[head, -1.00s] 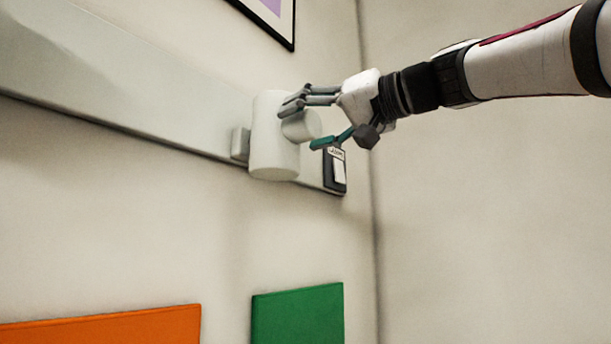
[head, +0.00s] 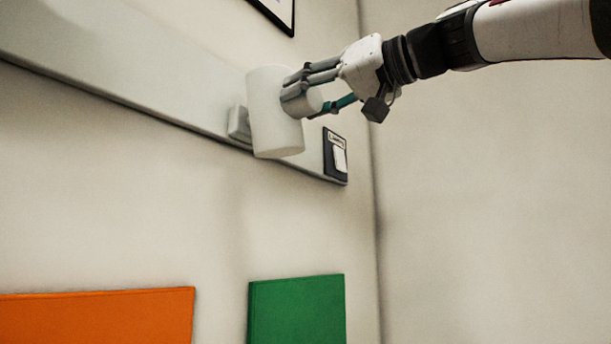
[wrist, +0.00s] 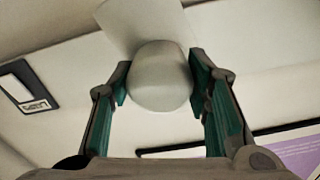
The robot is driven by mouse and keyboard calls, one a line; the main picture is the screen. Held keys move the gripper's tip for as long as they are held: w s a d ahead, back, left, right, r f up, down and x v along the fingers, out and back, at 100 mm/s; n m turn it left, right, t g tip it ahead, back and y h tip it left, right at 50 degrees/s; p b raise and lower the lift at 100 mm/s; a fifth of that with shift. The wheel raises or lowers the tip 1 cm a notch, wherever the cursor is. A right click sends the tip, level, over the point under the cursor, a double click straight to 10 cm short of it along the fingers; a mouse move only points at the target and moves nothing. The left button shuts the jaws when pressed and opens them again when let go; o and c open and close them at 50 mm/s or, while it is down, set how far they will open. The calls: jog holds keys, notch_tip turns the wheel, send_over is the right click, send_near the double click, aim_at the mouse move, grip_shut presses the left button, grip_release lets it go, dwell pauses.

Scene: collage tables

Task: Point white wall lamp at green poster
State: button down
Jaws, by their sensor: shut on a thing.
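The white wall lamp (head: 274,112) is a cylinder on a small mount against the pale wall rail, with a round knob (head: 303,104) on its right side. The lamp is slightly tilted, its lower end leaning right. The green poster (head: 297,309) is on the wall below the lamp, cut off by the bottom edge of the head view. My gripper (head: 318,95) is shut on the knob, coming from the upper right. In the wrist view the knob (wrist: 160,78) sits between the two green-padded fingers, with the lamp body (wrist: 135,25) behind it.
An orange poster (head: 95,318) is at lower left. A dark-framed switch plate (head: 336,157) is on the rail (head: 130,85) right of the lamp. A framed picture (head: 277,12) hangs above, its purple part showing in the wrist view (wrist: 295,155). A wall corner is at right.

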jog(key=shift+n+b, duration=0.8)
jog(key=shift+n, duration=0.3)
jog(key=c, duration=0.9)
grip_release()
jog(key=shift+o, duration=0.2)
jog(key=v, duration=1.2)
jog(key=shift+f, duration=0.1)
